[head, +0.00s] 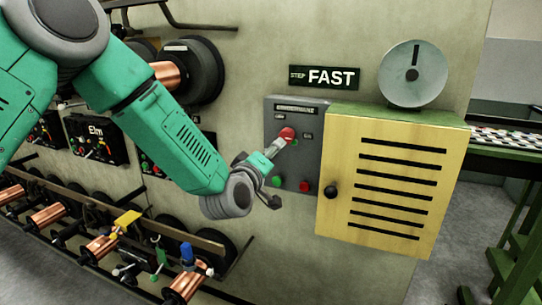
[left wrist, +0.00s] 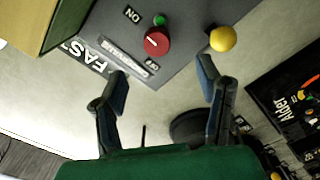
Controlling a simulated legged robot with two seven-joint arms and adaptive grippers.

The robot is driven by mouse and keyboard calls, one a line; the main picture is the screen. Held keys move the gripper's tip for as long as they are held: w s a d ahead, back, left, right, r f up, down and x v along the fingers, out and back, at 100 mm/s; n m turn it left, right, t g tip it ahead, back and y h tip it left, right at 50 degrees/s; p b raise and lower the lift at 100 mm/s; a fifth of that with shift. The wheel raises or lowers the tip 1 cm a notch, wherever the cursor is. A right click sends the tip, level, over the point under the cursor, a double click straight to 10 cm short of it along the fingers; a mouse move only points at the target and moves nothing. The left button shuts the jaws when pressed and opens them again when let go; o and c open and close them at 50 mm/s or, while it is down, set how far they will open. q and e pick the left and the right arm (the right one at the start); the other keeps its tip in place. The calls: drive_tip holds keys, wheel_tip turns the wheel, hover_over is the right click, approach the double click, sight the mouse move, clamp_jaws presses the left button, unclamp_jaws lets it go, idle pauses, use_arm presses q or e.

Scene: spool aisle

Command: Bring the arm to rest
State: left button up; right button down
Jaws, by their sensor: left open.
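My left arm comes in from the left in the head view, and its gripper (head: 275,178) is in front of the grey control panel (head: 311,154). The panel carries a red rotary knob (head: 288,134). In the left wrist view, my left gripper (left wrist: 164,84) has its two fingers spread wide with nothing between them. The red knob (left wrist: 156,41), with a white pointer line, lies beyond the fingertips and looks apart from them. ON and OFF labels and a small green light (left wrist: 159,20) are around it. My right gripper is in neither view.
A yellow slatted cabinet (head: 385,185) juts out right of the panel. A FAST sign (head: 331,77) and a round dial (head: 413,73) are above. Copper spools (head: 101,247) on rods stick out lower left. A yellow knob (left wrist: 222,38) shows in the left wrist view.

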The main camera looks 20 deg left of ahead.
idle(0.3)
use_arm(q)
drive_tip(key=s+f+m+g, duration=0.25)
drive_tip(key=s+f, duration=0.35)
drive_tip(key=f, duration=0.3)
drive_tip(key=s+f+m+g+h, duration=0.1)
drive_tip(key=s+f+m+g, duration=0.15)
drive_tip(key=s+f, duration=0.4)
drive_tip(key=s+f+m+g, duration=0.1)
drive_tip(key=s+f+g, duration=0.25)
drive_tip(key=f, duration=0.65)
drive_tip(key=s+a+f+m+g, duration=0.1)
drive_tip(key=s+f+g, duration=0.2)
drive_tip(key=s, duration=0.7)
drive_tip(key=s+a+f+m+g+y, duration=0.1)
drive_tip(key=s+f, duration=0.3)
drive_tip(key=s, duration=0.5)
drive_tip(key=s+a+f+m+g, duration=0.3)
drive_tip(key=s+f+g, duration=0.1)
drive_tip(key=s, duration=0.6)
drive_tip(key=shift+s+f+g+y, duration=0.3)
drive_tip(key=shift+s+f+g, duration=0.05)
drive_tip(key=shift+w, duration=0.15)
